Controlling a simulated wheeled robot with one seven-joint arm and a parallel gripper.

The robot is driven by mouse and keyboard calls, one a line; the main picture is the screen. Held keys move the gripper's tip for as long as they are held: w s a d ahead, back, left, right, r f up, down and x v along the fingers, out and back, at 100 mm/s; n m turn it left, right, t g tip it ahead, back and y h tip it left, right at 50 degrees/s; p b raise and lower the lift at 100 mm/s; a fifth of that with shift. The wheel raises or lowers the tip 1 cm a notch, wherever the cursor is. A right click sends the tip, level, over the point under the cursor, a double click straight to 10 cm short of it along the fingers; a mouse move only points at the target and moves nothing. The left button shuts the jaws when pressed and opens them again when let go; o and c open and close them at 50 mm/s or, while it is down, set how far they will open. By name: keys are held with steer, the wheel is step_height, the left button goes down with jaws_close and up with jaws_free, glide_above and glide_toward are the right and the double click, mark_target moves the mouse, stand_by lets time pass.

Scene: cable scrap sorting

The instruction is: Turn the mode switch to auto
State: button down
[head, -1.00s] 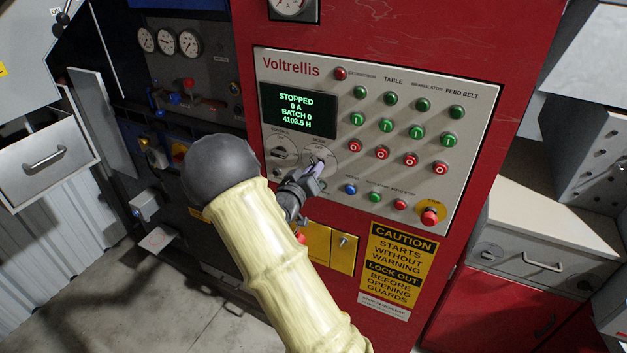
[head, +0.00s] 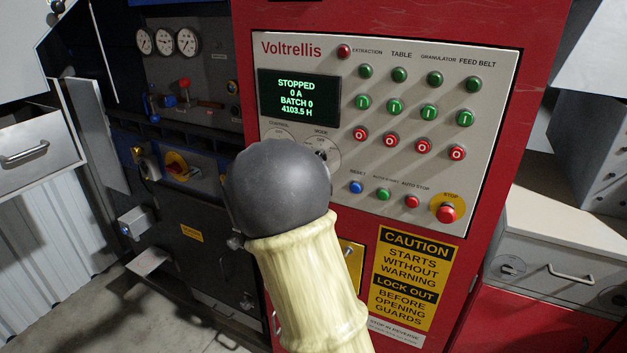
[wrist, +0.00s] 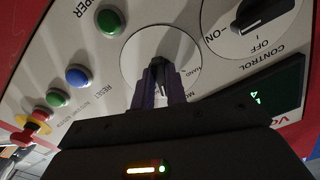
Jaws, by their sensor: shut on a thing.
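The mode switch is a black knob (wrist: 160,68) on a round pale dial (wrist: 137,52), seen upside down in the wrist view. My gripper (wrist: 160,88) is shut on the knob, one finger on each side. HAND is legible at the dial's right side there; I cannot tell for sure which position the knob points to. In the head view the mode dial (head: 331,147) shows only in part, below and right of the display. My arm's dark joint hides my gripper there.
The control switch (wrist: 262,14) is beside the mode dial. The display (head: 299,97) reads STOPPED. Green and red buttons fill the panel, with a red stop button (head: 446,213) at lower right. A caution sign (head: 417,276) is below.

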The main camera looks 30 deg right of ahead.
steer(key=shift+w+f+m+b, duration=0.1)
steer(key=shift+m+b, duration=2.6)
steer(key=shift+b, duration=0.25)
steer(key=c, duration=1.4)
jaws_free()
steer(key=shift+c, duration=0.2)
steer(key=b+v, duration=0.2)
steer(key=v, duration=1.5)
steer(key=shift+a+b, duration=0.25)
steer(key=shift+b, duration=0.1)
